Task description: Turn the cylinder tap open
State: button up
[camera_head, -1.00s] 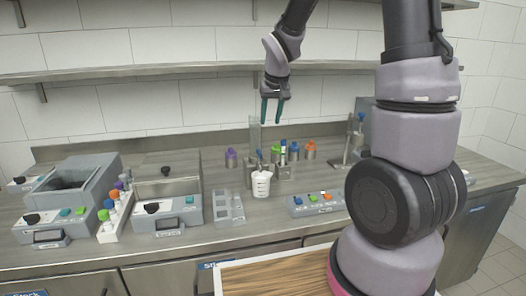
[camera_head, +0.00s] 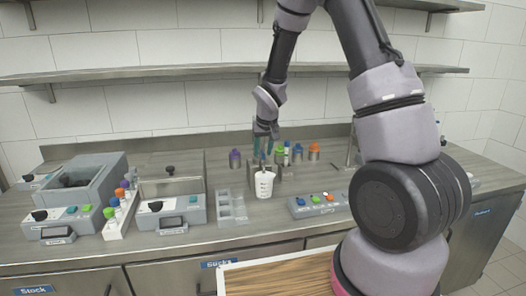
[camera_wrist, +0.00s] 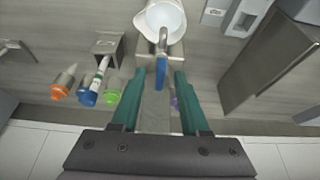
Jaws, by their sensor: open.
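The transparent cylinder (camera_wrist: 155,119) is partly seen between the fingers. My gripper (camera_head: 266,131) is open above the tap, with its fingers pointing down. In the head view the fingers hide much of the cylinder. I cannot tell whether the fingers touch the handle.
Several coloured-cap bottles stand beside the filler, among them a green one (camera_wrist: 113,92) and an orange one (camera_wrist: 63,83). A button panel (camera_head: 318,203) lies right of the cup and a grey compartment tray (camera_head: 231,207) left. Grey baths (camera_head: 75,186) stand at far left.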

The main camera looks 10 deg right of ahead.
jog(key=shift+f, duration=0.1)
grip_shut()
jog(key=shift+d+n+y, duration=0.1)
jog(key=shift+n+y, duration=0.3)
jog(key=shift+n, duration=0.5)
grip_release()
